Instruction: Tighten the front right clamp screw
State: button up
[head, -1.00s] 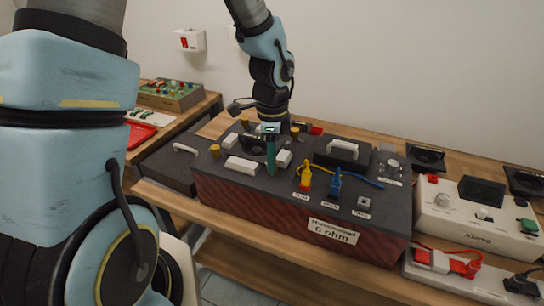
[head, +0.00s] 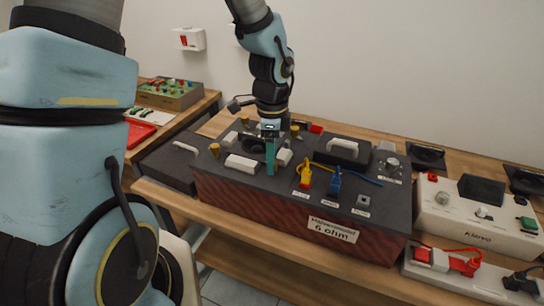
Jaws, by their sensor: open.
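The front right screw is not visible; my gripper covers that area. My gripper (head: 270,168) points straight down there, its teal fingers low over the box top. It is open; I cannot tell whether it touches anything. A dark round part (head: 252,144) sits between the screws.
White blocks (head: 242,164) lie close to the gripper on the box top. Yellow (head: 305,176) and blue (head: 335,182) plugs with cables and a white handle (head: 343,145) stand to the right. A white device (head: 470,214) and a power strip lie further right.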

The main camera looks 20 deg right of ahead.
notch_tip(320, 180, up, 11)
jog(key=b, duration=0.1)
jog(key=shift+f, duration=0.2)
dwell(0.4)
jog(key=a+f+n, duration=0.1)
jog(key=a+n, duration=1)
jog(key=a, duration=0.1)
jog(key=w+a+f+n+t, duration=0.1)
jog(key=a+f+n, duration=0.1)
jog(key=a+n, duration=0.9)
jog(key=shift+w+a+f+t, duration=0.15)
jog(key=shift+a+f+t, duration=0.15)
jog(key=shift+a, duration=0.85)
